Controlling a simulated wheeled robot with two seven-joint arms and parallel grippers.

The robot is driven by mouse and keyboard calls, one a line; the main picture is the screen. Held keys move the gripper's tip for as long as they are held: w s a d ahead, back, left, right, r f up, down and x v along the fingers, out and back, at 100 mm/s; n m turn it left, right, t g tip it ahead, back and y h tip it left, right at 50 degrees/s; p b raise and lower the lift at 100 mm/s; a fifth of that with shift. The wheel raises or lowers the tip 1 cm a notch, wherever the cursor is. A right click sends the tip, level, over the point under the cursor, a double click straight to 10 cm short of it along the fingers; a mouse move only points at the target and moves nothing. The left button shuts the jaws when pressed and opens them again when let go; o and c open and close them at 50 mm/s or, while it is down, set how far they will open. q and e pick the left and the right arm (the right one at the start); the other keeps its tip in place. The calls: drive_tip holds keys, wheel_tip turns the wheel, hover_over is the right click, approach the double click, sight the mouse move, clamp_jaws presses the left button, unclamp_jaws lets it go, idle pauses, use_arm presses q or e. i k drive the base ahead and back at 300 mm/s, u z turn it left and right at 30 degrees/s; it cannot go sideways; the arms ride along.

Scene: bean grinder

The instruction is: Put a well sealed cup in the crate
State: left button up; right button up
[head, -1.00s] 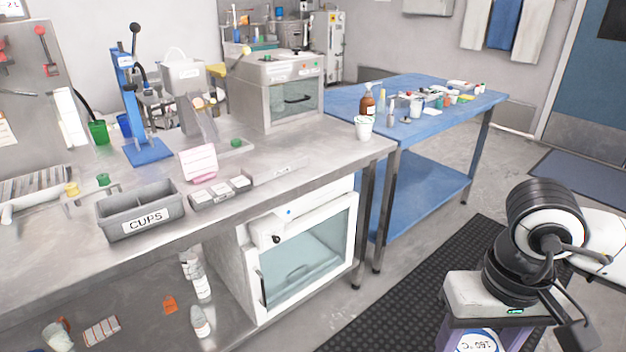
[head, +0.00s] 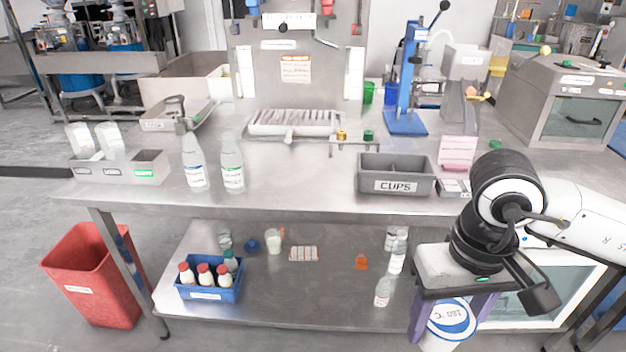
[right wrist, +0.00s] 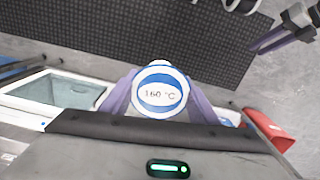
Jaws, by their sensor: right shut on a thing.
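My right gripper (head: 455,310) is shut on a white cup (head: 447,325), held in front of the bench and below its top. In the right wrist view the cup's round face (right wrist: 158,94) is white and blue and reads "160 °C", between the purple fingers. How tightly its rim is sealed cannot be told. The grey crate (head: 395,186) labelled CUPS stands near the bench's front edge, left of and beyond my right gripper. It has two compartments that look empty. My left gripper (right wrist: 275,36) seems to show at the upper right of the right wrist view, its jaw opening unclear.
Two clear bottles (head: 232,165) and a grey holder (head: 120,167) stand left on the bench. A blue press (head: 405,90) stands behind the crate, a pink-and-white block (head: 458,152) to its right. A red bin (head: 95,275) is on the floor. Bench space left of the crate is clear.

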sight(381, 183)
drive_tip(key=u, duration=0.2)
drive_tip(key=i, duration=1)
